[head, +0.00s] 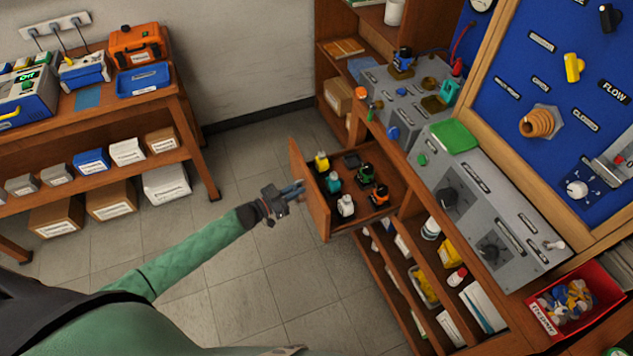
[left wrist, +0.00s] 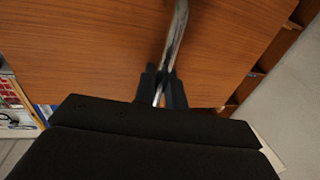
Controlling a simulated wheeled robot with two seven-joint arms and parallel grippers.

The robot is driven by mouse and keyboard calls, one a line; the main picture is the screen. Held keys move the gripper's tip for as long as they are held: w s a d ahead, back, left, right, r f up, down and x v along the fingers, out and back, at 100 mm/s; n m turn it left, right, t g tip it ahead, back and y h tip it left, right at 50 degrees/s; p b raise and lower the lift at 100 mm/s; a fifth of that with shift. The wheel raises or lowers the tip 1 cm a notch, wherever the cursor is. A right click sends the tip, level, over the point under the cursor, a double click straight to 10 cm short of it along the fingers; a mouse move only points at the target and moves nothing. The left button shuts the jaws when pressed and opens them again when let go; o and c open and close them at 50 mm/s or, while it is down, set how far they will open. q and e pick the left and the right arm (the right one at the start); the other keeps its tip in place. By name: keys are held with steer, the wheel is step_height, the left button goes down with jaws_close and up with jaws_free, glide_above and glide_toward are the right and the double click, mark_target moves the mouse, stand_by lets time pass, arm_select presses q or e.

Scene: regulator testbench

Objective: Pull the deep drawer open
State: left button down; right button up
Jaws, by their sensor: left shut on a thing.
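The deep drawer (head: 318,214) is a wooden drawer pulled well out of the bench in the head view, with its inside in sight. Small yellow, teal, white, green and orange parts stand in it. My left gripper (head: 297,188) is at the outer side of the drawer front. In the left wrist view the gripper's dark fingers (left wrist: 162,88) are shut on a metal bar handle (left wrist: 176,40), in front of the wood-grain drawer front (left wrist: 90,45). In the head view the handle is too small to make out. My right gripper is in neither view.
Open shelves (head: 405,275) with bottles and boxes lie below the bench, right of the drawer. A red bin (head: 545,325) stands at lower right. A side table (head: 185,115) with tools stands at left. The tiled floor (head: 240,275) around my left arm is clear.

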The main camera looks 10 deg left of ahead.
arm_select(q)
steer(key=w+a+v, duration=0.1)
steer(key=v, duration=0.6)
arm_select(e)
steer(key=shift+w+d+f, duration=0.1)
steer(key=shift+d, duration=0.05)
arm_select(q)
steer(key=shift+f, duration=0.1)
steer(key=c, duration=1.8)
jaws_free()
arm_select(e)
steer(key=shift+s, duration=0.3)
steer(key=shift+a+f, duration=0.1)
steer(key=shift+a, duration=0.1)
